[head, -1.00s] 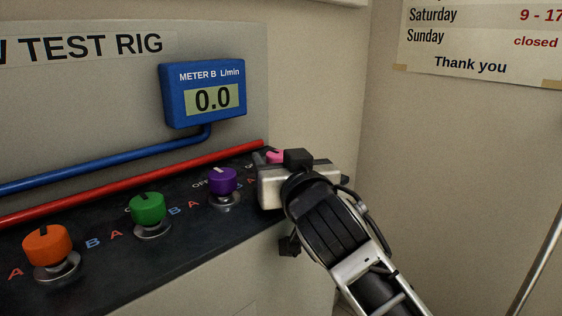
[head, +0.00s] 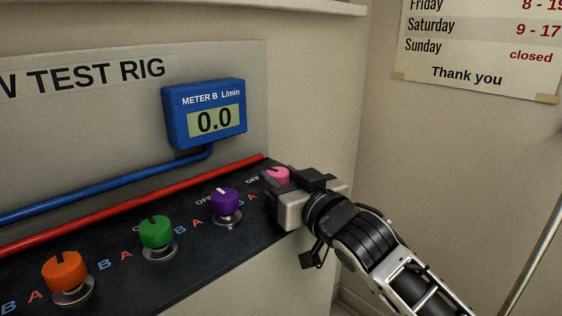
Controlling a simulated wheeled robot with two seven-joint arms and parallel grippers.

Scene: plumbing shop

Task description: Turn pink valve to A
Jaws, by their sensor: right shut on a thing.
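The pink valve (head: 278,175) is the knob at the far right end of the dark panel. Only its top shows; its base and most of its markings are hidden behind my right gripper. My right gripper (head: 281,187) comes in from the right and is shut on the pink valve. A red A beside it is partly covered, and an OFF mark shows at its upper left. My left gripper is not in view.
Purple (head: 224,202), green (head: 156,232) and orange (head: 64,271) knobs stand in a row to the left. A red pipe (head: 130,206) runs behind them. The blue meter B (head: 205,112) reads 0.0. Walls close in at the right.

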